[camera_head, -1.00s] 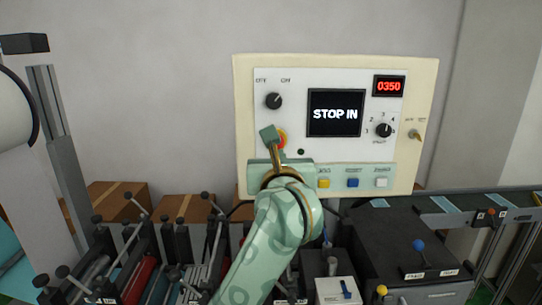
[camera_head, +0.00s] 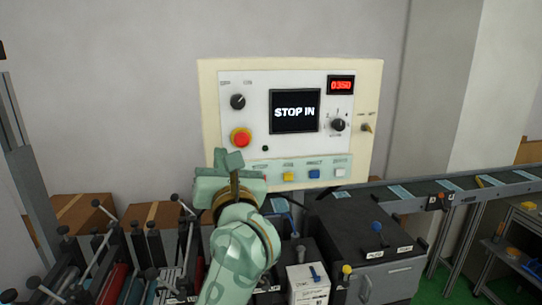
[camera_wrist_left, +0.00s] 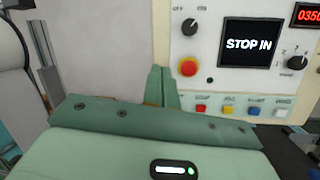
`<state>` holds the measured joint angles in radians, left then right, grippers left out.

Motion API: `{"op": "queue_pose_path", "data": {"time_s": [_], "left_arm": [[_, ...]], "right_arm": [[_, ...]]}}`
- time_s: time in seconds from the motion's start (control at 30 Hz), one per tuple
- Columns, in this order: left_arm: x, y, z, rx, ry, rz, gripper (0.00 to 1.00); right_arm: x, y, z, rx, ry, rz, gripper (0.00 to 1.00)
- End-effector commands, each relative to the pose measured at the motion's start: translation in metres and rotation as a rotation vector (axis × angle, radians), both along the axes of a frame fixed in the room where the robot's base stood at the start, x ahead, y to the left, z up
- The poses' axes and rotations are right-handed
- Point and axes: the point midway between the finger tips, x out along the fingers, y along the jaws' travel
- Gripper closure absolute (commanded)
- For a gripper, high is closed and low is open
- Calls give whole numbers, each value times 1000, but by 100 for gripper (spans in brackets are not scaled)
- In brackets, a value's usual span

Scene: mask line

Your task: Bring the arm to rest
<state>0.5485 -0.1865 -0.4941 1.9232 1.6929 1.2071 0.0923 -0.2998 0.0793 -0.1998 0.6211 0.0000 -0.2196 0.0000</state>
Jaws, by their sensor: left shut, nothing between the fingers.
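My left gripper (camera_head: 229,160) is pale green and shut, with nothing between its fingers. In the head view it is in front of the lower left part of the control panel (camera_head: 208,90), below the red stop button (camera_head: 240,137). In the left wrist view the shut fingers (camera_wrist_left: 161,85) point up, to the left of the red button (camera_wrist_left: 188,67) and apart from it in the picture. The panel's screen (camera_head: 295,111) reads "STOP IN". My right gripper is not in view.
A red number display (camera_head: 341,85), a dark knob (camera_head: 238,101) and small coloured push buttons (camera_head: 314,174) are on the panel. Machine rollers and levers (camera_head: 110,260) stand below left. A dark machine box (camera_head: 365,240) and a conveyor (camera_head: 450,186) are at right.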

Motion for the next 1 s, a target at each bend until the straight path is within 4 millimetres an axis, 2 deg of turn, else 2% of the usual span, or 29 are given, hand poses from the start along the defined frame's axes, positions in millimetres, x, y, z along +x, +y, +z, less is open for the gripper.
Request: {"op": "queue_pose_path", "data": {"time_s": [0.03,0.1,0.17,0.27,0.3,0.37,0.43,0.5,0.57,0.6,0.63,0.67,0.7,0.8,0.97,1.0], "left_arm": [[-13,15,0,160,-59,73,100],[-38,25,6,463,-147,181,100],[-59,20,4,758,-200,256,100],[-84,-5,-23,1288,-227,322,100],[-91,-17,-43,1509,-217,324,100],[-99,-30,-85,1846,-183,294,100],[-109,-33,-146,2242,-114,206,100],[-122,-20,-207,2591,-23,75,100],[-137,1,-252,2841,64,-65,100],[-149,18,-278,2984,125,-166,100],[-158,32,-294,3079,172,-245,100],[-168,45,-308,-3072,-213,314,100],[-181,64,-324,-2944,-254,386,100],[-214,109,-350,-2656,-337,537,100],[-271,177,-365,-2241,-439,719,100],[-274,181,-383,-2205,-435,748,100]], "right_arm": [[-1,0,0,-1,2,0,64],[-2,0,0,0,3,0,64],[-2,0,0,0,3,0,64],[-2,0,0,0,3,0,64],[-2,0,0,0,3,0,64],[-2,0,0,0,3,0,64],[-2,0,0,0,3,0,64],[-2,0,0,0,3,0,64],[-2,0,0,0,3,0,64],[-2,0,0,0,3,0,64],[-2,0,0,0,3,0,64],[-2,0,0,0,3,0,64],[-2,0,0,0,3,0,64],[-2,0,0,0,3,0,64],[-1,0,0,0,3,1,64],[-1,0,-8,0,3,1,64]]}}
